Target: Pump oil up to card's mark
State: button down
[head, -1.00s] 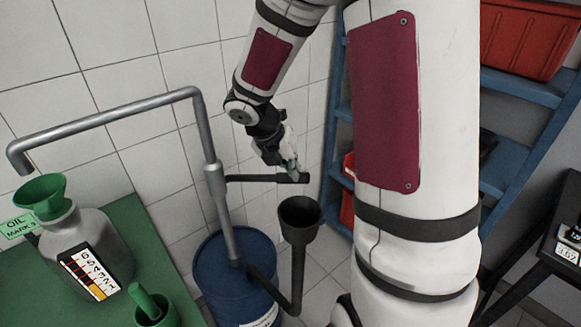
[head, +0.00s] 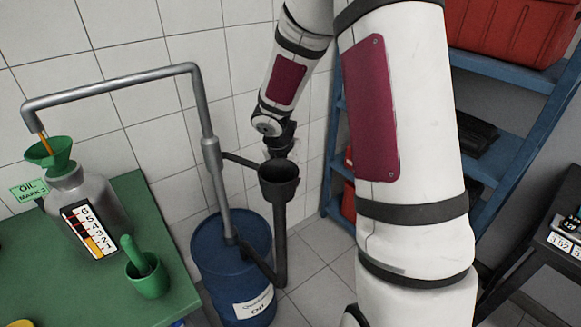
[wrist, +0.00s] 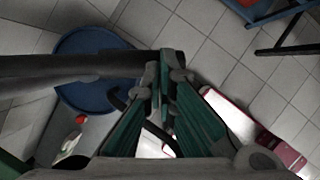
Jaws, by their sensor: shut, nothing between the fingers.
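A grey pump pipe (head: 190,110) rises from the blue oil drum (head: 205,250). Its spout sends a thin amber stream (head: 43,146) into the green funnel (head: 50,153) on the grey jug (head: 95,200). The jug's gauge (head: 88,229), numbered 1 to 6, shows yellow low on its scale. The green card (head: 29,190) reads "OIL MARK"; its digit is hard to read. The dark pump lever (head: 238,160) slants down rightward; its end is hidden behind a black cup. My gripper (wrist: 163,72) is shut and empty at the lever (wrist: 90,65); contact is unclear.
The black cup (head: 278,180) stands on a bent arm right of the pump. A green mortar with pestle (head: 147,277) sits on the green bench (head: 60,285). A blue shelf (head: 490,150) with a red bin (head: 515,30) stands right.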

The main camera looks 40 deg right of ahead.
jog(key=f, duration=0.1)
jog(key=f+b, duration=0.1)
jog(key=f, duration=0.1)
jog(key=shift+s, duration=0.2)
jog(key=shift+s+f, duration=0.1)
dwell(0.3)
jog(key=s+d+p+v, duration=0.2)
jog(key=p+v, duration=0.3)
jog(key=v, duration=0.9)
jog(key=shift+s, duration=0.25)
jog(key=shift+d, duration=0.1)
dwell(1.1)
